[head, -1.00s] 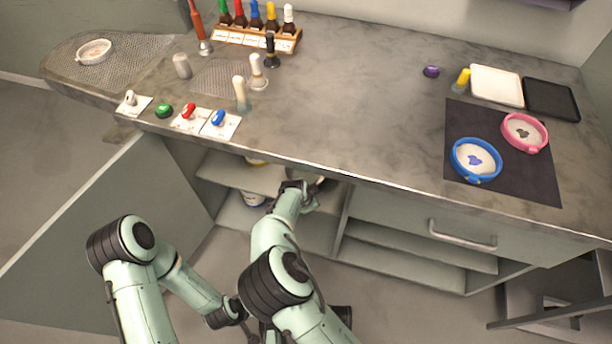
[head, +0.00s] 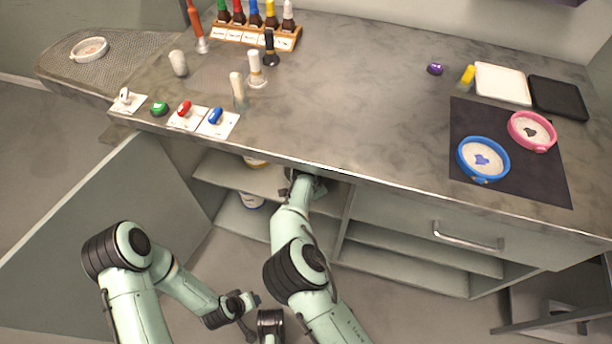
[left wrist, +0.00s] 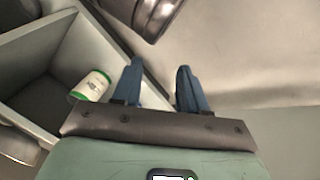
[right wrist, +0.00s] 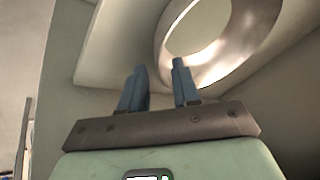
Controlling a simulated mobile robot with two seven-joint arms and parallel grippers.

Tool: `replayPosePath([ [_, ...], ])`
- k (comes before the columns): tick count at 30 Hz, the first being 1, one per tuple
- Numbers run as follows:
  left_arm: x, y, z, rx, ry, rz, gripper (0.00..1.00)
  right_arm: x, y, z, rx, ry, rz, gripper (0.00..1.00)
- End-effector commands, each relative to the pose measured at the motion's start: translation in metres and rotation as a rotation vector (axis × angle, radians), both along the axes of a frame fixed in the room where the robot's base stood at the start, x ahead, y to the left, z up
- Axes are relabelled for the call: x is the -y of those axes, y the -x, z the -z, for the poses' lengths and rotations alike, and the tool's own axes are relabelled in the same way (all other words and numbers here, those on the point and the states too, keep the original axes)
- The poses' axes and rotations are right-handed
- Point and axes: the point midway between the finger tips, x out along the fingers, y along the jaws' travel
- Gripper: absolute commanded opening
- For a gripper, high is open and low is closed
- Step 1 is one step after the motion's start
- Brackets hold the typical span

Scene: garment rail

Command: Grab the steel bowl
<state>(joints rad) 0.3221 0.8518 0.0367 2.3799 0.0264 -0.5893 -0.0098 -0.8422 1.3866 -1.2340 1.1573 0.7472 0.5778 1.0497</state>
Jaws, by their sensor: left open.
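The steel bowl (right wrist: 203,75) shows in the right wrist view as a shiny curved metal rim around a pale opening, at the upper right. My right gripper (right wrist: 158,68) is open, with its fingertips just left of and close to the rim. I cannot tell whether the right finger touches it. In the head view my right arm reaches into the open cabinet under the countertop, and the counter edge hides the bowl. My left gripper (left wrist: 160,66) is open and empty, low in front of the cabinet; it shows small in the head view (head: 250,318).
The cabinet shelf (head: 232,172) holds white containers, and a white-green container (left wrist: 92,85) shows in the left wrist view. The countertop edge (head: 400,188) lies above my right arm. An open door panel (head: 95,215) stands at the left. A drawer handle (head: 467,238) is right of the opening.

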Motion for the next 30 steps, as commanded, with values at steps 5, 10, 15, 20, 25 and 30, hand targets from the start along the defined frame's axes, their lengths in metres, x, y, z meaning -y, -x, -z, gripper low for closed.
replayPosePath([
  [5,0.000,0.000,0.000,-0.001,0.000,0.000,0.43,0.000,0.000,0.000,0.000,0.000,0.000,0.00],
  [10,0.000,0.000,0.000,-0.001,0.000,0.000,0.43,0.000,0.000,-0.001,0.002,-0.001,0.000,0.00],
  [15,0.001,0.001,-0.001,-0.003,0.001,0.001,0.43,0.000,0.000,-0.003,0.002,-0.001,0.000,0.00],
  [20,0.003,0.006,-0.005,-0.016,0.009,0.007,0.43,0.000,-0.001,-0.016,0.003,-0.001,0.001,0.00],
  [25,0.009,0.016,-0.013,-0.040,0.021,0.017,0.43,-0.011,0.021,-0.018,-0.001,-0.002,0.001,0.00],
  [30,0.017,0.033,-0.026,-0.084,0.042,0.035,0.43,-0.027,0.061,-0.020,0.000,0.000,-0.001,0.00],
])
